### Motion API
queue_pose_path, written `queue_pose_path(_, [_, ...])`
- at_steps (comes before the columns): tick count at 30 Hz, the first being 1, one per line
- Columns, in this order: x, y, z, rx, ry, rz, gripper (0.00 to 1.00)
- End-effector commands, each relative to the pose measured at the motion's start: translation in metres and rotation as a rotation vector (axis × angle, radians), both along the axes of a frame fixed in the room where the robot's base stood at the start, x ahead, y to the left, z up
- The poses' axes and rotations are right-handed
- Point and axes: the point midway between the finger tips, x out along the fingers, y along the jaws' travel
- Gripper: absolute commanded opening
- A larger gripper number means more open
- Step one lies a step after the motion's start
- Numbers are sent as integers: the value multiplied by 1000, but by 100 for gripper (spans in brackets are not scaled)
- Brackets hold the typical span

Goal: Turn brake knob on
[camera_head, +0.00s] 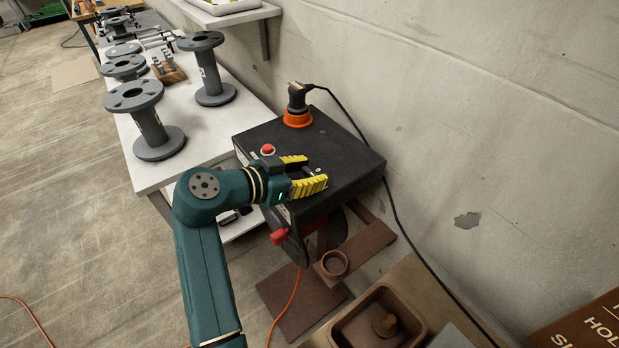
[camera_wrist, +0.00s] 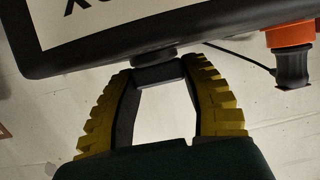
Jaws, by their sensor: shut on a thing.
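A black machine box (camera_head: 335,150) stands beside the table end. My gripper (camera_head: 312,172), with yellow ribbed fingers, reaches over its top from the left. In the wrist view my gripper (camera_wrist: 160,72) has its fingertips on both sides of a small dark block, the brake knob (camera_wrist: 160,76), below a round dark base on the box. The fingers are shut on this knob. In the camera_head view the knob is small and dark between the fingertips. Its turn position cannot be told.
A red button (camera_head: 268,149) and a red knob (camera_head: 279,237) are on the box. An orange-and-black tool (camera_head: 298,105) with a cable stands on top, also in the wrist view (camera_wrist: 291,55). Grey flanged spools (camera_head: 208,68) stand on the white table (camera_head: 190,150). A wall is close at right.

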Motion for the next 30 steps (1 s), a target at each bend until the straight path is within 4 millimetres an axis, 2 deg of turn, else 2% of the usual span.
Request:
queue_pose_path(1, [0, 0, -6, 2, 9, -11, 11])
queue_pose_path(18, [0, -1, -6, 3, 11, -46, 11])
queue_pose_path(19, [0, -1, -6, 3, 11, -46, 49])
queue_pose_path(23, [0, -1, -5, 2, 9, -45, 74])
queue_pose_path(30, [0, 0, -3, 1, 5, -45, 76])
